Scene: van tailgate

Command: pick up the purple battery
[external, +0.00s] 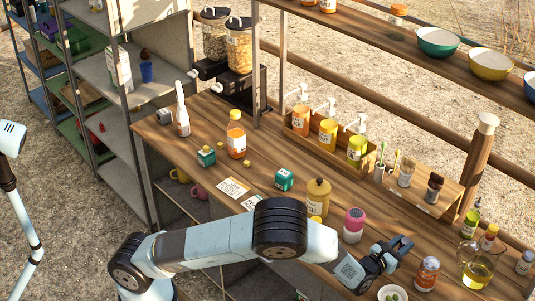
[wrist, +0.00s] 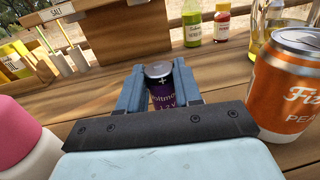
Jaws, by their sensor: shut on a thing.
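The purple battery (wrist: 163,90) stands upright between the two fingers of my gripper (wrist: 160,92) in the wrist view. It has a grey top and a plus sign on its label. The fingers are shut on it, one on each side. In the external view my gripper (external: 397,247) is low over the right part of the wooden table, and the battery cannot be made out there. I cannot tell whether the battery touches the table.
An orange can (wrist: 284,85) stands close to the right of my gripper, and a pink-topped white container (wrist: 22,140) to its left. A bowl of green things (external: 392,293) is in front. Bottles and an oil jug (external: 478,268) stand farther right.

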